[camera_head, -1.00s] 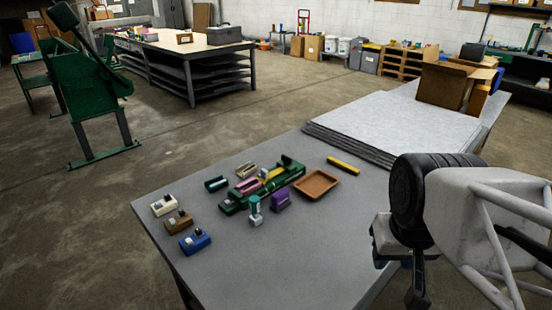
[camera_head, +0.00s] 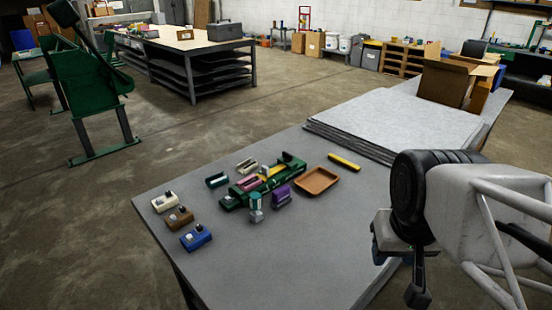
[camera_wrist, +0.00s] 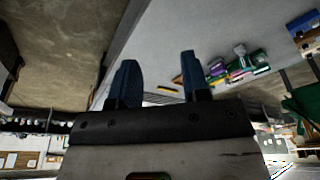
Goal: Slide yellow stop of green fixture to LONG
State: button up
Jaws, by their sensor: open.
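The green fixture (camera_head: 290,162) lies on the grey table among small blocks. A yellow strip (camera_head: 266,177), apparently its stop, shows along its middle; its exact position and any LONG mark are too small to read. A pink piece (camera_head: 248,184) lies at the fixture's near side. My gripper (camera_wrist: 158,62) has two blue fingers apart with nothing between them. In the wrist view the fixture (camera_wrist: 236,73) appears small and inverted, to the right of the fingers.
White, brown and blue blocks (camera_head: 197,237) line the table's left side. A teal-topped post (camera_head: 256,207) and purple block (camera_head: 281,197) stand close before the fixture. A brown tray (camera_head: 317,180), a loose yellow bar (camera_head: 344,161) and grey sheets (camera_head: 375,121) lie to its right. The front table is clear.

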jog(key=w, duration=0.1)
jog(key=n+g, duration=0.3)
jog(key=n, duration=0.6)
send_over(265, 167)
jog(key=f, duration=1.3)
jog(key=shift+s+d+f, duration=0.1)
jog(key=shift+d+f, duration=0.1)
jog(key=shift+f, duration=0.2)
jog(key=shift+w+a+f, duration=0.2)
jog(key=shift+f, duration=0.05)
jog(key=shift+f, duration=0.1)
jog(key=shift+f, duration=3.8)
